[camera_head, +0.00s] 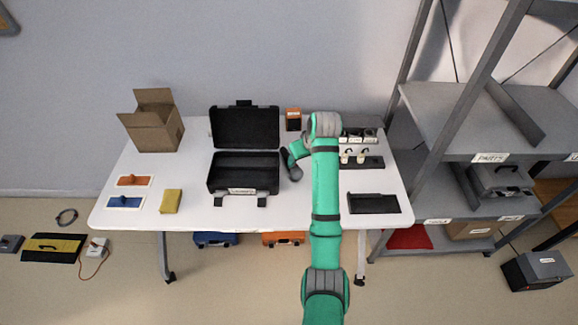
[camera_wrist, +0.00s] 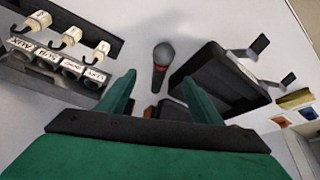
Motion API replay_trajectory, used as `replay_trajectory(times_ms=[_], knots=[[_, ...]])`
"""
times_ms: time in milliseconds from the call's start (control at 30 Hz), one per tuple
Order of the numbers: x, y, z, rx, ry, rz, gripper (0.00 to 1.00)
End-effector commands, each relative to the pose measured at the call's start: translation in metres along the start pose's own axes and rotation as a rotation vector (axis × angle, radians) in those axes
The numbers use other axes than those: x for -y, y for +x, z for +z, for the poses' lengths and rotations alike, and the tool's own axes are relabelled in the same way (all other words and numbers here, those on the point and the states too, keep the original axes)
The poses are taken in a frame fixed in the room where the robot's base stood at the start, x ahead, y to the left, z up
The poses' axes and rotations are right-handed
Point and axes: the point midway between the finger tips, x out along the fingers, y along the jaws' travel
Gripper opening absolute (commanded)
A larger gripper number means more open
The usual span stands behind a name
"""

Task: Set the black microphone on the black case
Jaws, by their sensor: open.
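The black microphone (camera_wrist: 162,56) has a grey round head and a dark body with a reddish band. It lies on the white table just right of the case; its head shows in the head view (camera_head: 295,174) beside my gripper. The black case (camera_head: 243,188) stands open on the table, lid raised at the back; it also shows at the right in the wrist view (camera_wrist: 222,82). My gripper (camera_wrist: 159,80) is open and empty, its green fingers on either side of the microphone's lower body in the picture. Contact cannot be told. My gripper partly hides the lower microphone body.
Right of my arm are a labelled slot rack (camera_head: 358,137), a black strip with white plugs (camera_head: 374,163) and a flat black tray (camera_head: 373,204). A cardboard box (camera_head: 155,136), yellow block (camera_head: 171,201) and two coloured plates stand left. A grey shelf (camera_head: 462,207) borders the right side.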

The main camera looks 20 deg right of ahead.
Motion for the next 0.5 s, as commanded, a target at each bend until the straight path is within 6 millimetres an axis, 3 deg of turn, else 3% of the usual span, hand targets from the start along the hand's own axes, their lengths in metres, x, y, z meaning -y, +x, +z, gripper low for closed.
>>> replay_trajectory(times_ms=[167, 500], knots=[[-0.003, -0.003, 0.004, 0.056, 0.048, -0.014, 0.59], [-0.001, 0.041, 0.007, 0.057, 0.049, -0.014, 0.59]])
